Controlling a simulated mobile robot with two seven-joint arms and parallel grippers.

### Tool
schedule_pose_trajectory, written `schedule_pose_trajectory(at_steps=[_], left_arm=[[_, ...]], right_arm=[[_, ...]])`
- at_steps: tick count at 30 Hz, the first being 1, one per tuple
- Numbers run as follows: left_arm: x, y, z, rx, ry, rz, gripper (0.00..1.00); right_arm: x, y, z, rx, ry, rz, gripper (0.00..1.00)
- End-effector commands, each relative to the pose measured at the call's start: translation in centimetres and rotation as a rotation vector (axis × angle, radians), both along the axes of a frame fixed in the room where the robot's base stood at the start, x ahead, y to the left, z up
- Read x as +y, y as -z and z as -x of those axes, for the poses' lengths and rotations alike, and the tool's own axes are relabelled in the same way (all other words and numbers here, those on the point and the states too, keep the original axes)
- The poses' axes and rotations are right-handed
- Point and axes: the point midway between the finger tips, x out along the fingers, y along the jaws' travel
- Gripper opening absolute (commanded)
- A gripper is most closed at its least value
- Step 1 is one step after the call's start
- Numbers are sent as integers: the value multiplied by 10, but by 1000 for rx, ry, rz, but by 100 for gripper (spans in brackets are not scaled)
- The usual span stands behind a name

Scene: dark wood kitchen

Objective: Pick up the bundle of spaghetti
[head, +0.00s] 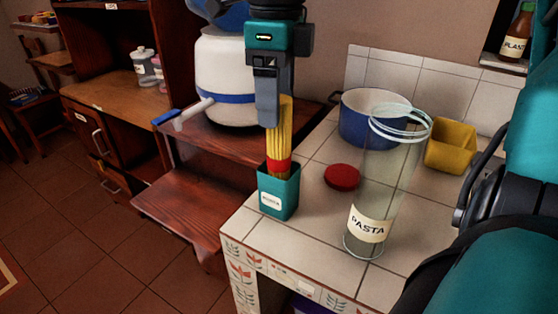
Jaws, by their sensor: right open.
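The bundle of spaghetti (280,135) is yellow, with a red band low around it. It stands upright in a small teal container (279,198) with a paper label, on the near left corner of the tiled counter. Its lower end is hidden inside the container. My right gripper (268,110) points down from the top of the head view, with its fingers at the upper end of the spaghetti. It is open. One finger overlaps the spaghetti's top in the picture; the far finger is hidden. My left gripper is not in view.
A tall clear jar labelled PASTA (368,228) stands right of the teal container. A red lid (342,177), a blue pot (365,130) and a yellow container (451,147) lie behind. A white vessel (225,80) stands on wooden shelving at left. Tiles in front are bare.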

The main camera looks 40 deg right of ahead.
Motion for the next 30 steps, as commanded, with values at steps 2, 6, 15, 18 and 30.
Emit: schedule_pose_trajectory(at_steps=[2, 6, 15, 18, 30], left_arm=[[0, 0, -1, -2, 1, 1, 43], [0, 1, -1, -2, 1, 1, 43], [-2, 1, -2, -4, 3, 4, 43], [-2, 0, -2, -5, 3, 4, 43], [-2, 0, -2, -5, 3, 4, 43]], right_arm=[[-1, 10, 1, 3, -1, -2, 70], [-6, 32, 3, 5, 0, -2, 70], [-5, 50, 2, 1, 0, -1, 70], [-5, 50, 2, 1, 0, -1, 70], [-5, 49, 2, 1, 0, -1, 33]])
